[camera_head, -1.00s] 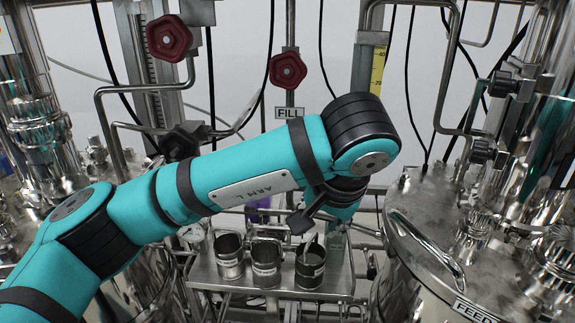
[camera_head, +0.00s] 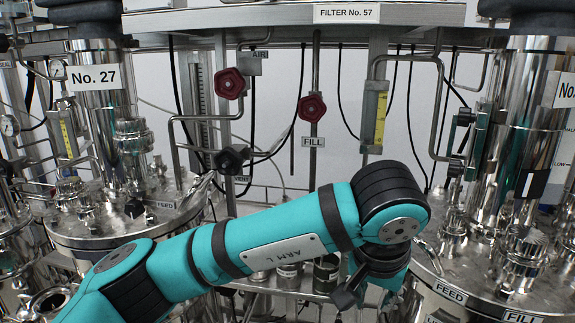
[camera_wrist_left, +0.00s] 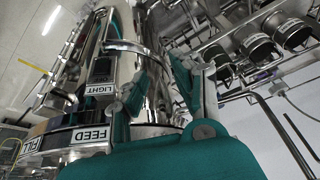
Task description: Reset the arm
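My left arm (camera_head: 270,240), teal with black joint bands and an ARM L label, reaches in from the lower left. It bends at a black elbow-like joint toward the lower middle right. My left gripper (camera_head: 348,292) is dark and partly seen below that joint. In the left wrist view my left gripper (camera_wrist_left: 157,72) has its two fingers apart, with nothing seen between them. A shiny steel vessel (camera_wrist_left: 130,35) stands beyond the fingers. My right arm and gripper are not in view.
Metal cups (camera_head: 326,273) on a rack sit behind my left arm, partly hidden by it. Steel vessels stand at left (camera_head: 120,225) and right (camera_head: 475,265). Red valve knobs (camera_head: 229,83) and pipes fill the back. A FILTER No. 57 sign (camera_head: 346,13) hangs above.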

